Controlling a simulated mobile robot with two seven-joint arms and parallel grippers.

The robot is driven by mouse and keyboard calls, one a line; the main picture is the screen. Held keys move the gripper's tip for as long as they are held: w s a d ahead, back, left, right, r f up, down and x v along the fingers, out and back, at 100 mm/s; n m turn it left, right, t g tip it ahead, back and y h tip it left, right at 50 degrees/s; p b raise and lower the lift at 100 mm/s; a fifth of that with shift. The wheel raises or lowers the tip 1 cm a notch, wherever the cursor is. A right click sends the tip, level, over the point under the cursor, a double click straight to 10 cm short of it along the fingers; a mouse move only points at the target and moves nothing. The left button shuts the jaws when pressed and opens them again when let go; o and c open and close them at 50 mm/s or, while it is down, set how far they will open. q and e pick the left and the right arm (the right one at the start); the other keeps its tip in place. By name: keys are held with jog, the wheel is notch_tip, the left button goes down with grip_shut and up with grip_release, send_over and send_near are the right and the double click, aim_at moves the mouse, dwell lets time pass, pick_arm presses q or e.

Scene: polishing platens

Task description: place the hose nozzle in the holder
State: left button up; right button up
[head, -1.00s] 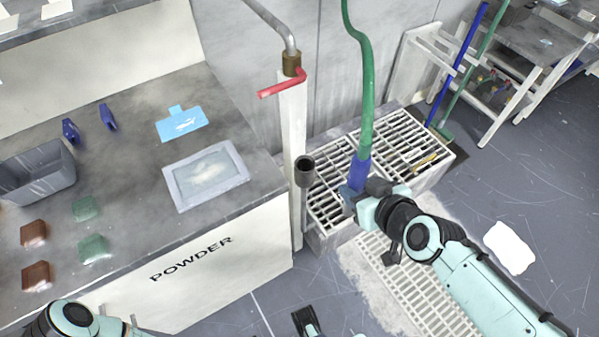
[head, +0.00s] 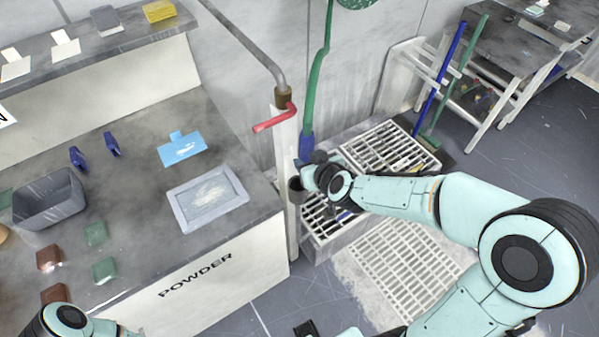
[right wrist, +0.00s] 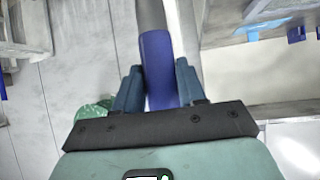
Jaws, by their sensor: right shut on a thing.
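The blue hose nozzle (head: 305,147) hangs at the end of the green hose (head: 316,90). My right gripper (head: 309,162) is shut on it, next to the white post. The holder (head: 296,190), a dark grey tube on the post, is partly hidden by my gripper. In the right wrist view the blue nozzle (right wrist: 159,70) sits between both fingers, and a grey tube (right wrist: 150,14) shows beyond its far end. The frames do not show clearly whether the nozzle's tip is inside the holder. My left gripper does not show clearly; only part of that arm is at the lower left.
The red lever (head: 275,118) juts from the pipe just above the holder. The powder counter (head: 245,205), with a framed tray (head: 180,208), stands close on the left. Metal grates (head: 385,140) lie behind my right arm. A blue pole (head: 440,75) leans farther right.

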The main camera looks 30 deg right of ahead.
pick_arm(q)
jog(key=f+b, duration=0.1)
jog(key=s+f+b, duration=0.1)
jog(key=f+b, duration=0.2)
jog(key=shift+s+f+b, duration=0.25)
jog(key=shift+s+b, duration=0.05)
pick_arm(e)
jog(key=w+f, duration=0.4)
jog(key=f, duration=0.7)
jog(key=shift+w+a+f, duration=0.15)
jog(key=shift+w+f, duration=0.05)
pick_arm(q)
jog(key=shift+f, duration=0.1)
pick_arm(e)
jog(key=shift+f, duration=0.1)
jog(key=shift+f, duration=0.15)
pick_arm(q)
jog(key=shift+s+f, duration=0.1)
pick_arm(e)
jog(key=o, duration=1.2)
jog(key=shift+o, duration=0.2)
